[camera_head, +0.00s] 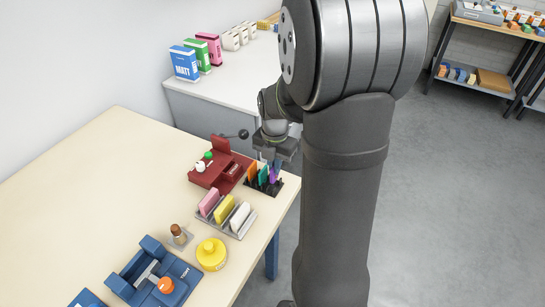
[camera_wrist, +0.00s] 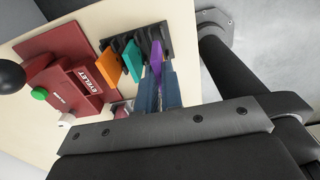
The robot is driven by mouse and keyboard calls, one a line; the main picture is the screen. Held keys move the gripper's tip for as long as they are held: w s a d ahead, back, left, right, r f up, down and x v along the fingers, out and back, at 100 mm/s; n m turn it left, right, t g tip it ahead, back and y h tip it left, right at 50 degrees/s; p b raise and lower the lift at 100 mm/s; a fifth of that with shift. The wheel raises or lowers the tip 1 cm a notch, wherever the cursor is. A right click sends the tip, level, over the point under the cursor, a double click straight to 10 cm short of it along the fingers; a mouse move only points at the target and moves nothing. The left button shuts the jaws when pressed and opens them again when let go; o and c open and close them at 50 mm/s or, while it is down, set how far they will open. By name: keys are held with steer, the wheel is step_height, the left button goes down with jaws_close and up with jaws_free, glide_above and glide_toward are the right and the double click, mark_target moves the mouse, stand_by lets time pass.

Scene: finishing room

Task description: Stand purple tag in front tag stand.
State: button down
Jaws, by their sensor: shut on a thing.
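The purple tag (camera_head: 275,174) is at the right end of a black tag stand (camera_head: 263,188). It also shows in the wrist view (camera_wrist: 156,54), with its lower part between the blue-grey fingers of my gripper (camera_wrist: 159,82). My gripper (camera_head: 274,160) is shut on the purple tag from above. An orange tag (camera_head: 252,170) and a teal tag (camera_head: 264,174) stand beside it in the same black stand. I cannot tell whether the purple tag rests fully in its slot. A grey tag stand (camera_head: 236,232) nearby holds pink, yellow and white tags upright.
A dark red eyelet press (camera_head: 212,172) stands left of the black stand. A yellow round container (camera_head: 211,254), a small brown-topped stamp (camera_head: 179,234) and a blue device (camera_head: 152,272) stand nearer on the pale table (camera_head: 80,180). The table's right edge is close to the stands.

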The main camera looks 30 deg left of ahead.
steer(key=shift+f, duration=1.15)
steer(key=shift+f, duration=0.6)
stand_by(0.4)
steer(key=c, duration=1.9)
jaws_free()
steer(key=shift+r, duration=5.5)
steer(key=shift+f, duration=4.4)
steer(key=shift+r, duration=0.1)
